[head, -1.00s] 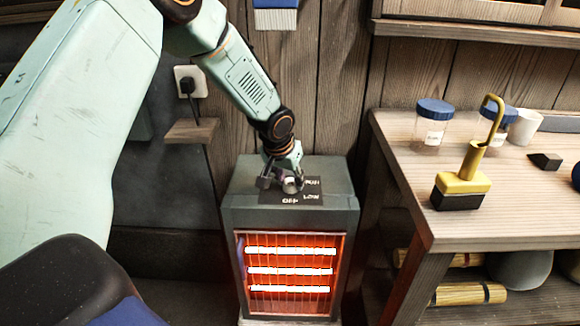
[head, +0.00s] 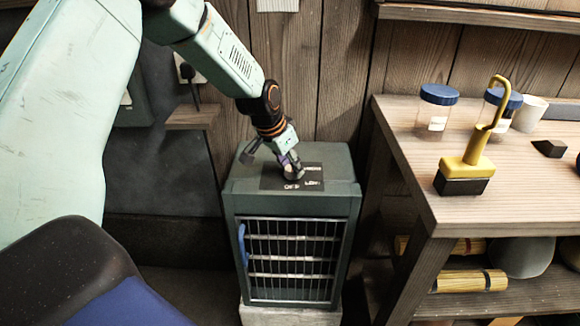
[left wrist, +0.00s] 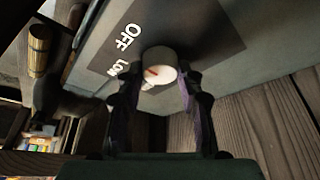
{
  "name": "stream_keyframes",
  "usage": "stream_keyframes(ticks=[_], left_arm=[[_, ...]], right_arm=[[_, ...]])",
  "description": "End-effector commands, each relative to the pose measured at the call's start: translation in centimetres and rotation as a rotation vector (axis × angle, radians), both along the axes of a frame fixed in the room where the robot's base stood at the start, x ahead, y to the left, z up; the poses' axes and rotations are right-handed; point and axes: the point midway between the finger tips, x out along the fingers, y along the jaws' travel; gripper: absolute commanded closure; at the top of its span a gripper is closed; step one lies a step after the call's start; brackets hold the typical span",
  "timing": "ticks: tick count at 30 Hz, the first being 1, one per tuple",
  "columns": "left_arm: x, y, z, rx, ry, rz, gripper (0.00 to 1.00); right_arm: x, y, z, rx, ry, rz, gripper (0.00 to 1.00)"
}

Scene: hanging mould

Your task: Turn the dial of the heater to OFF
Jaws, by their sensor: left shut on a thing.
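The heater (head: 340,205) is a dark grey-green box with a front grille (head: 292,262); its bars are grey, with no glow. A dark label plate on top carries white lettering, and the pale round dial (head: 293,172) stands on it. My left gripper (head: 276,162) reaches down from above and is shut on the dial. In the left wrist view, its two fingers (left wrist: 160,84) sit on either side of the dial (left wrist: 160,58). A red mark on the dial faces the OFF (left wrist: 124,37) and LOW side; I cannot tell exactly which word it meets. My right gripper is not in view.
A wooden workbench (head: 410,175) stands close to the right of the heater, with a yellow-handled brush (head: 466,170), blue-lidded jars (head: 436,108) and a cup. A wooden wall is behind. A small wooden ledge (head: 192,116) and a wall socket are at the left.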

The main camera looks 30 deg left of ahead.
Motion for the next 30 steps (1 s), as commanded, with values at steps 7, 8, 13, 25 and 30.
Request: stream_keyframes(ticks=[7, 8, 13, 25, 30], left_arm=[[0.01, -0.02, -0.01, 0.001, 0.0, -0.007, 0.95], [0.01, -0.02, -0.01, 0.001, 0.0, -0.007, 0.95], [0.01, -0.03, -0.01, 0.001, 0.0, -0.008, 0.95], [-0.03, -0.02, -0.01, 0.0, 0.001, -0.008, 0.4], [-0.03, -0.02, 0.02, 0.0, 0.001, -0.008, 0.4]], right_arm=[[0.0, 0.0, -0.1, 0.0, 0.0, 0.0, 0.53], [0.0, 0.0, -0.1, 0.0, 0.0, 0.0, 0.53], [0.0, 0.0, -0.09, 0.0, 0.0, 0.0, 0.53], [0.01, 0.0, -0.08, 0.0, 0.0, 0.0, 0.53], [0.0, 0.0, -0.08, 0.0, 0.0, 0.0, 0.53]])
